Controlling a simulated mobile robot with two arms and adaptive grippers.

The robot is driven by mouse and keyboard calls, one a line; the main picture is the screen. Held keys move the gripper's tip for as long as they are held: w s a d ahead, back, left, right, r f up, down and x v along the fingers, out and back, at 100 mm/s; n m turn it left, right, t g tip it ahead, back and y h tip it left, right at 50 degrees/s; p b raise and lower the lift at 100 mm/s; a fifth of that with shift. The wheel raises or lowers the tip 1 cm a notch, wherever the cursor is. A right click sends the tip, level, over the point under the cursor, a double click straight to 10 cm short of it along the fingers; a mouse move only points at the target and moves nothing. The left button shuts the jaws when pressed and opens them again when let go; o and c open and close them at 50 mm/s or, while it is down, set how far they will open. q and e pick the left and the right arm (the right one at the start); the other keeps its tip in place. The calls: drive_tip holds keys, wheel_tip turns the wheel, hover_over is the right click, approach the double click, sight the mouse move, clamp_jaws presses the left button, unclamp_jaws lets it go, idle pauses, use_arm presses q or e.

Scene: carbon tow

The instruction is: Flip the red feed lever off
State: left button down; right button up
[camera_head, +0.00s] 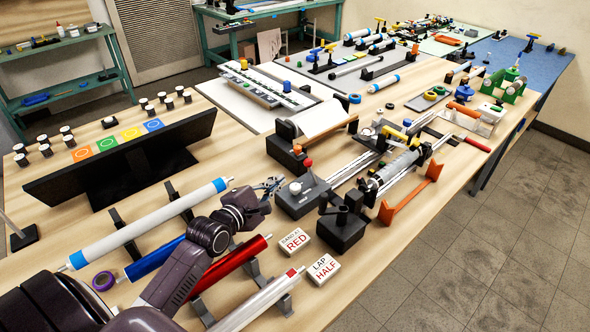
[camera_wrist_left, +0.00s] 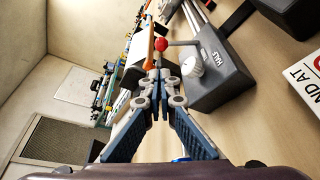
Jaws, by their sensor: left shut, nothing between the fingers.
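The red lever (camera_head: 308,162) has a round red knob on a thin stem and stands up from a dark grey control box (camera_head: 304,205). In the left wrist view the red knob (camera_wrist_left: 161,44) shows just beyond my fingertips, beside the box's white dial (camera_wrist_left: 192,67). My left gripper (camera_head: 272,185) is shut and empty, just left of the box, with its tips towards the lever. It also shows in the left wrist view (camera_wrist_left: 163,88). I cannot tell whether the fingers touch the lever. My right gripper is not in view.
Blue and red rolls (camera_head: 232,266) lie on stands below my left arm. Two label blocks, RED (camera_head: 294,241) and LAP HALF (camera_head: 323,270), lie in front of the box.

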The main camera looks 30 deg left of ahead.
sight(307, 162)
use_arm(q)
drive_tip(key=shift+p+x, duration=0.6)
drive_tip(key=shift+x, duration=4.45)
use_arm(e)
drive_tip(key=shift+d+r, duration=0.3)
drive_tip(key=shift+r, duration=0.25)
use_arm(q)
drive_tip(key=shift+d, duration=0.1)
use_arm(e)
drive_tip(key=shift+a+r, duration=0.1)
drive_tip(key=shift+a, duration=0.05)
